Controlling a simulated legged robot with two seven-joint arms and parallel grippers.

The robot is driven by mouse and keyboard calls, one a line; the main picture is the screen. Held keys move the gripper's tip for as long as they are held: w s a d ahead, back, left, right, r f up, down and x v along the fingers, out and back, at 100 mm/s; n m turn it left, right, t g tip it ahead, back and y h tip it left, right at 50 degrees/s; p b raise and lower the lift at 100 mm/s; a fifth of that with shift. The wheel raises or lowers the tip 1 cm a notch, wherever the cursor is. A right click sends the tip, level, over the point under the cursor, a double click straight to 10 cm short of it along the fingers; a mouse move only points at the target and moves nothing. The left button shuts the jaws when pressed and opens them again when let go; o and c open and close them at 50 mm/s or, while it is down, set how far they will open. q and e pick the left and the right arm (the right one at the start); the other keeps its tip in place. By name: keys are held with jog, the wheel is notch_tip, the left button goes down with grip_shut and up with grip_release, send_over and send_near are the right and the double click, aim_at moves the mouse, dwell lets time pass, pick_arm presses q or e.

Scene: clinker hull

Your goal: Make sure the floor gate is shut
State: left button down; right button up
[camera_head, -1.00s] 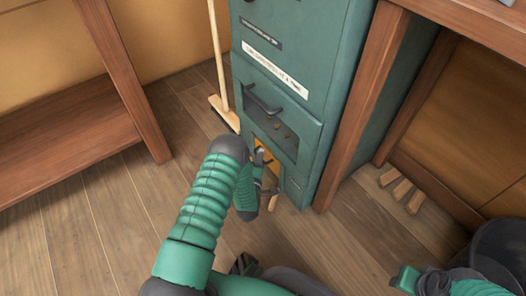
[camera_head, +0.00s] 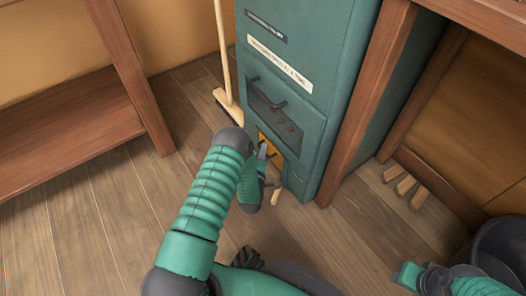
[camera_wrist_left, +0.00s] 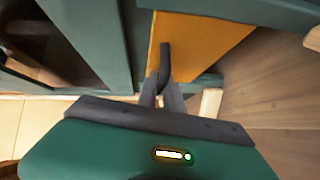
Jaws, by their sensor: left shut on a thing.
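The floor gate (camera_head: 267,143) is a small orange panel low on the front of a tall teal cabinet (camera_head: 300,85). It also shows in the left wrist view (camera_wrist_left: 205,40) with a dark bar handle (camera_wrist_left: 165,62). My left gripper (camera_head: 263,151) is at the gate, its fingers (camera_wrist_left: 160,93) shut on the handle. My forearm and hand hide part of the gate in the head view, so I cannot tell how far it stands open. My right gripper (camera_head: 408,274) is at the lower right, away from the cabinet; its fingers are unclear.
A broom (camera_head: 228,102) stands left of the cabinet. A pale wooden piece (camera_head: 275,197) is near the cabinet's base. Several wood blocks (camera_head: 405,185) lie under the right bench, near a dark bucket (camera_head: 503,250). A wooden bench (camera_head: 65,130) stands left. Open plank floor lies between.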

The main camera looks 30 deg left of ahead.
pick_arm(q)
jog(key=shift+s, duration=0.1)
dwell(0.7)
notch_tip(320, 180, down, 9)
jog(key=shift+r, duration=0.1)
jog(key=shift+s, duration=0.1)
jog(key=c, duration=1.5)
grip_release()
jog(key=shift+f, duration=0.25)
jog(key=shift+r, duration=0.1)
